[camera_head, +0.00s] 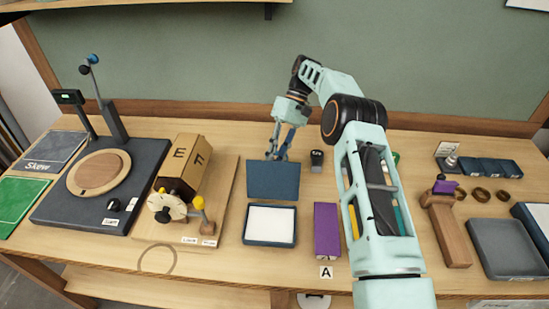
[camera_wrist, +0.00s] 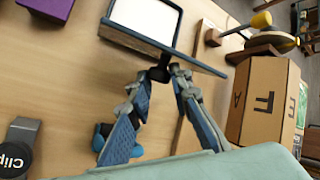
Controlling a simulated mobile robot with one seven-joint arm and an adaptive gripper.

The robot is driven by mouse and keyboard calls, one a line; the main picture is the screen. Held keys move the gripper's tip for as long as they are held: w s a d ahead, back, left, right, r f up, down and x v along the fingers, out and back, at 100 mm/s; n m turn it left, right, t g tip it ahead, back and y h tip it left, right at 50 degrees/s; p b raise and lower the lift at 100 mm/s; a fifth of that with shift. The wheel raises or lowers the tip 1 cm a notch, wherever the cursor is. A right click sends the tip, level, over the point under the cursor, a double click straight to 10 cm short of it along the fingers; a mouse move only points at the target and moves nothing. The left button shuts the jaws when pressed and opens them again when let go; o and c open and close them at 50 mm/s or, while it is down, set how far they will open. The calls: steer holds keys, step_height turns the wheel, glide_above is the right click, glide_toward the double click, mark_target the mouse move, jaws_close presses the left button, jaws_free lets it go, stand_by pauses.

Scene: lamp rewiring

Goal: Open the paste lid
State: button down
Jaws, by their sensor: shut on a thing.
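The paste box (camera_head: 270,241) is a dark blue tray holding white paste, in the middle of the table in the head view. Its blue lid (camera_head: 272,181) is swung up along the far side, so the white paste (camera_head: 270,225) is uncovered. My gripper (camera_head: 277,156) is behind the lid's top edge. In the wrist view the lid (camera_wrist: 190,59) shows nearly edge-on, with the white paste (camera_wrist: 146,18) beyond it. My gripper (camera_wrist: 160,76) is shut on a small dark knob on the lid. The exact finger contact is partly hidden in the head view.
A cardboard box (camera_head: 185,163) on a wooden board stands left of the paste box. A purple block (camera_head: 326,229) lies to its right. A dark Clip-labelled holder (camera_head: 317,160) stands right of my gripper. Bare table lies in front of the paste box.

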steer(key=shift+s+d+f, duration=0.15)
steer(key=shift+d+f, duration=0.3)
steer(key=shift+f, duration=0.05)
steer(key=c, duration=1.7)
jaws_free()
steer(key=shift+c, duration=0.2)
steer(key=shift+r, duration=0.1)
steer(key=shift+a+r, duration=0.15)
step_height(320, 180, up, 10)
